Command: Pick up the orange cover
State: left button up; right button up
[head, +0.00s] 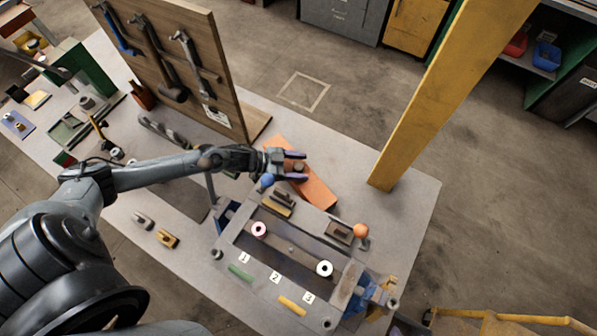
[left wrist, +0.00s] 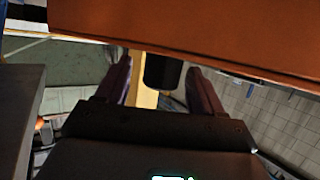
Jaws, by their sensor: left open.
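The orange cover (head: 316,191) is a long flat piece lying on the table, below the pegboard's right end. A small dark knob (head: 299,167) stands on it. My left gripper (head: 297,165) is over the cover's upper part, open, with its purple fingers on either side of the knob. In the left wrist view the cover (left wrist: 215,28) fills the top, and the dark knob (left wrist: 163,72) sits between the two open fingers (left wrist: 160,68). I cannot tell whether either finger touches it. My right gripper is not in view.
A wooden tool board (head: 160,50) stands behind the arm. A yellow post (head: 440,105) rises right of the cover. A fixture with numbered labels (head: 275,277) and rollers stands in front. The table (head: 395,215) is bare between cover and post.

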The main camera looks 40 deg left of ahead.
pick_arm(q)
jog(key=c, duration=1)
jog(key=shift+c, duration=0.8)
jog(key=shift+r, duration=0.15)
